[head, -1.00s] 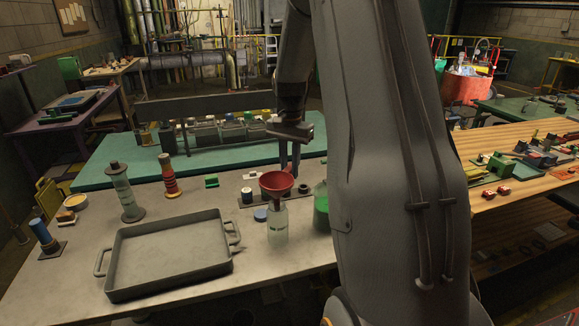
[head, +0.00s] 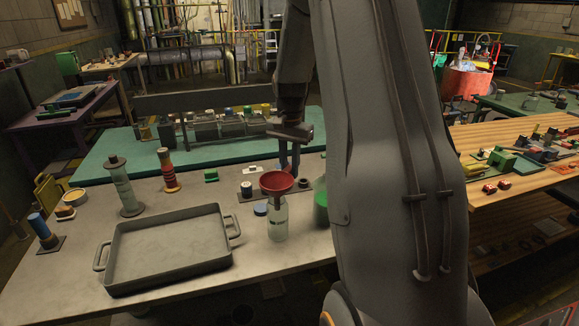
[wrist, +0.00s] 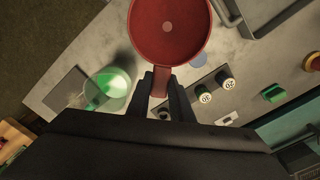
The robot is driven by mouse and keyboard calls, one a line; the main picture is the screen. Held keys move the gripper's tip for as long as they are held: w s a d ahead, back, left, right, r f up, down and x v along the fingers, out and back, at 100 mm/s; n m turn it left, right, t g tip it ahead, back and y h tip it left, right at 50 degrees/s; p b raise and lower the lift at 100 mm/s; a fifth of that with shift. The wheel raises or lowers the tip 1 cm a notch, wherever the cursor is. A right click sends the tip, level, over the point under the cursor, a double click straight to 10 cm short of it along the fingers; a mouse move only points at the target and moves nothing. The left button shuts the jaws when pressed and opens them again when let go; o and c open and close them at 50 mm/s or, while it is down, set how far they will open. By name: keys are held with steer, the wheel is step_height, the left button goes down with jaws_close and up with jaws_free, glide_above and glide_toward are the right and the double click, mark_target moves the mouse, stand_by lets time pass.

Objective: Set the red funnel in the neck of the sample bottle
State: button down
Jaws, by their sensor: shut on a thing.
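The red funnel (head: 277,183) is upright over the sample bottle (head: 277,219), a clear bottle on the grey table. In the head view the funnel's spout overlaps the bottle's neck; I cannot tell how deep it sits. My gripper (head: 290,168) is behind the funnel. In the wrist view my gripper (wrist: 161,88) is shut on the handle of the funnel (wrist: 168,30). The funnel's bowl hides the bottle there.
A grey tray (head: 110,284) lies to the left. A container of green liquid (head: 320,205) stands close at the right, partly behind my arm. A blue cap (head: 260,209) lies near the bottle.

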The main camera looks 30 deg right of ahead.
steer(key=shift+f, duration=0.1)
steer(key=c, duration=1.5)
jaws_free()
steer(key=shift+r+p, duration=2.7)
steer(key=shift+r, duration=1.35)
